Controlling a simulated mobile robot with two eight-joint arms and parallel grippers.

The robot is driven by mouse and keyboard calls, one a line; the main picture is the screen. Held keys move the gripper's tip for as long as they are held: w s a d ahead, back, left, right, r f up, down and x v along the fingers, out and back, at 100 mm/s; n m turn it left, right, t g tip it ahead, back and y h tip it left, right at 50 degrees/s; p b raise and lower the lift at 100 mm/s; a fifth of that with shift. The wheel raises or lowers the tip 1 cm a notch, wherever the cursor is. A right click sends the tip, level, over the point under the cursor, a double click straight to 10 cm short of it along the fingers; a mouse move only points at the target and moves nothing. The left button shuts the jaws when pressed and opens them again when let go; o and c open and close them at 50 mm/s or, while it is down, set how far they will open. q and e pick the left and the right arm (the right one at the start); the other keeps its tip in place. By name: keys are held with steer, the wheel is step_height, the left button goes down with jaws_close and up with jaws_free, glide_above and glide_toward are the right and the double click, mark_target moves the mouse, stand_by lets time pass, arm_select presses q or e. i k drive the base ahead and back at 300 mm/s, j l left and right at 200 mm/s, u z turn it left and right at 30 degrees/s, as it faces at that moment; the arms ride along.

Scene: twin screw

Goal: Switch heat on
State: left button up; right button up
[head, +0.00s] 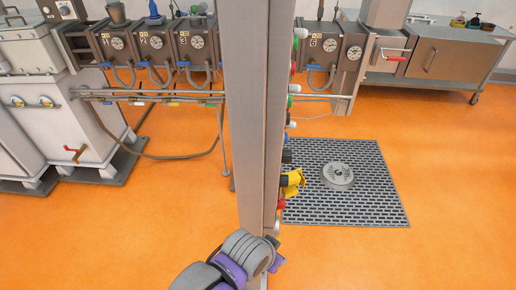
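A tall grey control panel (253,120) stands upright in the middle of the head view, seen nearly edge-on. My grey and purple arm comes in from the bottom, left of centre, and reaches the panel's lower end. My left gripper (275,263) appears partly there, below the yellow part; its fingers are not clear. My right gripper is not in view.
A machine with numbered boxes (156,43) and hoses runs behind the panel. White cabinets (70,115) stand at left. A floor grate (375,208) with a round grey cover (338,175) lies at right. A metal workbench (440,55) stands at the back right. Orange floor is open around.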

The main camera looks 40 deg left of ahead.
mark_target(287, 154)
steer(key=i+u, duration=0.2)
steer(key=u, duration=0.3)
steer(key=i+l+u, duration=0.15)
steer(key=u, duration=0.35)
steer(key=i+l+u, duration=0.2)
steer(key=u, duration=0.3)
steer(key=k+l+u, duration=0.2)
steer(key=k, duration=0.05)
